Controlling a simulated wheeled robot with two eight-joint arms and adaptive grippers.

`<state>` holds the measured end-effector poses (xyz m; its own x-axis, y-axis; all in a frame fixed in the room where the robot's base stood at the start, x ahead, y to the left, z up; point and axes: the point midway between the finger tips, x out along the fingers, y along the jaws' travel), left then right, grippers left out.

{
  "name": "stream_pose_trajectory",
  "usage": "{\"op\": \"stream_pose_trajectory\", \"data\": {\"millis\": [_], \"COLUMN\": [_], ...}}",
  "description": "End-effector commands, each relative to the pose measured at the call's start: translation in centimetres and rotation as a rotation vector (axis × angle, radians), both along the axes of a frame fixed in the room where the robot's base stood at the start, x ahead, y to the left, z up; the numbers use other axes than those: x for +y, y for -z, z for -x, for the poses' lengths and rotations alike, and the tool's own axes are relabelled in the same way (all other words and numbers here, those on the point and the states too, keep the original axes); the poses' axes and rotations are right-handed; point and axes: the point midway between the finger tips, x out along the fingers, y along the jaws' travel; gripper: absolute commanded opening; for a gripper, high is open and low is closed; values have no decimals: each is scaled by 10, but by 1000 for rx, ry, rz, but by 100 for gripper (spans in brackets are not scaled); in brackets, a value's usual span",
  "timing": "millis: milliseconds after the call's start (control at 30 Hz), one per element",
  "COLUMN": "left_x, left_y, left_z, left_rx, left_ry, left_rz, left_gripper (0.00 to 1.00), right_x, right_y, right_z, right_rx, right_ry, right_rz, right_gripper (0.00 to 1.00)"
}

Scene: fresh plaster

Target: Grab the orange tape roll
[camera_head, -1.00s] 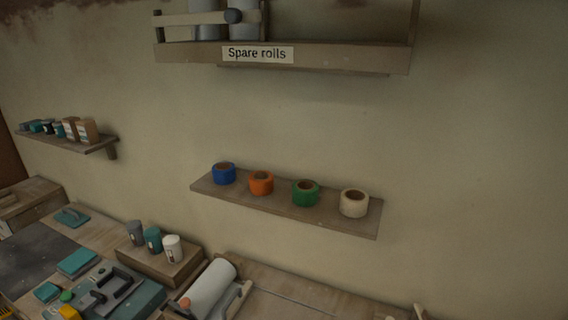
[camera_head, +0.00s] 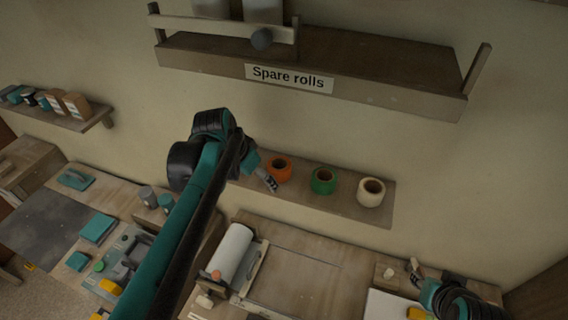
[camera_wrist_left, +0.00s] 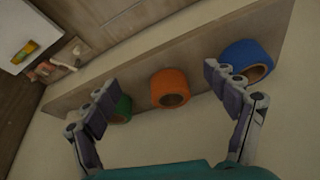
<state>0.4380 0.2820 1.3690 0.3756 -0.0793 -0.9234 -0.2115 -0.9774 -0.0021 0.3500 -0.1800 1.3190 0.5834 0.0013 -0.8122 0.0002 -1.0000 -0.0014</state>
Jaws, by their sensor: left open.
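The orange tape roll (camera_head: 279,169) stands on a small wooden wall shelf (camera_head: 330,207), left of a green roll (camera_head: 323,181) and a cream roll (camera_head: 371,192). My left gripper (camera_head: 268,182) is close to the orange roll's left side in the head view. In the left wrist view the orange roll (camera_wrist_left: 170,88) appears between the two spread, empty fingers (camera_wrist_left: 160,84). The green roll (camera_wrist_left: 121,108) is partly behind one finger and a blue roll (camera_wrist_left: 247,62) is beside the other. My left arm hides the blue roll in the head view. My right arm (camera_head: 455,300) is at lower right; its fingers are unclear.
A larger shelf labelled "Spare rolls" (camera_head: 400,95) hangs above. Below is a workbench (camera_head: 300,270) with a white roll on a holder (camera_head: 232,253) and several tools at left. The wall between the two shelves is bare.

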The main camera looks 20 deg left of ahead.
Motion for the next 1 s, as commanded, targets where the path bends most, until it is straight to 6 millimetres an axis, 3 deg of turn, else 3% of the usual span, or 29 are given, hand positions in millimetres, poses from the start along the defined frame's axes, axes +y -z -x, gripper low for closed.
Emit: {"op": "stream_pose_trajectory", "data": {"millis": [100,300,567,800,1000], "left_x": [-7,-14,-18,-21,-21], "left_y": [-1,-1,0,37,46], "left_z": [-29,-62,-82,-95,-98], "left_rx": [0,-1,-1,-1,-1], "left_ry": [4,1,0,-1,-1], "left_rz": [1,0,0,1,1], "left_gripper": [86,86,86,86,86], "right_x": [0,0,0,0,0], "right_y": [-4,-9,-11,-11,-11], "right_z": [0,0,0,0,0], "right_rx": [0,0,0,0,0], "right_ry": [0,0,0,0,0], "right_rz": [0,0,0,0,0], "right_gripper": [33,33,33,33,33]}}
